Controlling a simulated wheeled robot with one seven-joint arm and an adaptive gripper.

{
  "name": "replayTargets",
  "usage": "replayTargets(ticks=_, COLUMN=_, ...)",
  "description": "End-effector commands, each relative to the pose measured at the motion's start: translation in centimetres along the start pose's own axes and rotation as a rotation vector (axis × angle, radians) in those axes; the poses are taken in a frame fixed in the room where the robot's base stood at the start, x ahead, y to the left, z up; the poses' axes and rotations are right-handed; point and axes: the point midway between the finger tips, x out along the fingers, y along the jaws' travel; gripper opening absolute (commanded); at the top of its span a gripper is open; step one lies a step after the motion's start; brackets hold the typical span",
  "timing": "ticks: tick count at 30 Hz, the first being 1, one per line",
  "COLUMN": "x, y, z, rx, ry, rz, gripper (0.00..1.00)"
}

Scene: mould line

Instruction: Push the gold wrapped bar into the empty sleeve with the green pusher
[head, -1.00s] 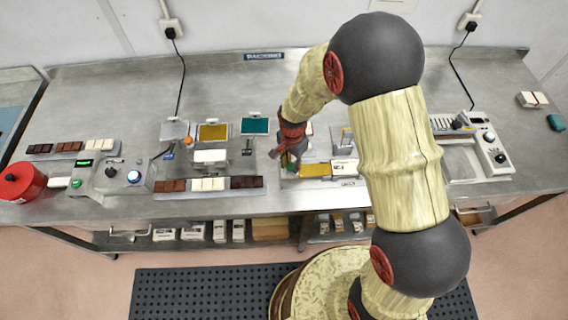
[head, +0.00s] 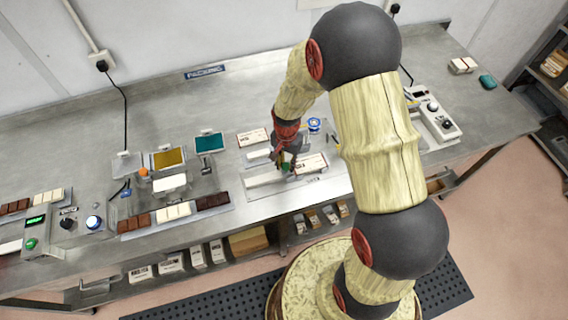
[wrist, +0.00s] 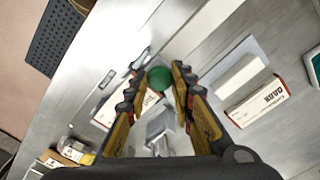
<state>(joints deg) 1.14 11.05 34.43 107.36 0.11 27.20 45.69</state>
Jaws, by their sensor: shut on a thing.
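My gripper (head: 286,165) is shut on the green pusher (wrist: 160,78), whose round knob shows between the fingers in the wrist view. In the head view it is low over the guide channel (head: 262,179), close against the left end of the white sleeve (head: 313,162).
A printed box (head: 253,137) and a plain white bar (head: 257,154) lie just behind the channel. A tray of chocolate bars (head: 174,212) is to the left. A machine with a knob (head: 436,118) stands to the right. The bench behind is mostly clear.

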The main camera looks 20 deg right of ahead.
Motion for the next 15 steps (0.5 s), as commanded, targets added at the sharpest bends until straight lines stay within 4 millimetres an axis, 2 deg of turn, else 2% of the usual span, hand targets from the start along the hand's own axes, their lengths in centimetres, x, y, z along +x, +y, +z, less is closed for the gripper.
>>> replayTargets(ticks=1, x=-0.09, y=0.05, z=-0.27, rx=0.0, ry=0.004, rz=-0.001, gripper=0.0)
replayTargets(ticks=2, x=-0.09, y=0.06, z=-0.27, rx=0.0, ry=0.004, rz=-0.001, gripper=0.25)
replayTargets(ticks=11, x=-0.04, y=0.05, z=-0.16, rx=0.0, ry=0.002, rz=0.0, gripper=0.42)
replayTargets(ticks=15, x=-0.03, y=0.05, z=-0.12, rx=0.0, ry=0.002, rz=0.0, gripper=0.43)
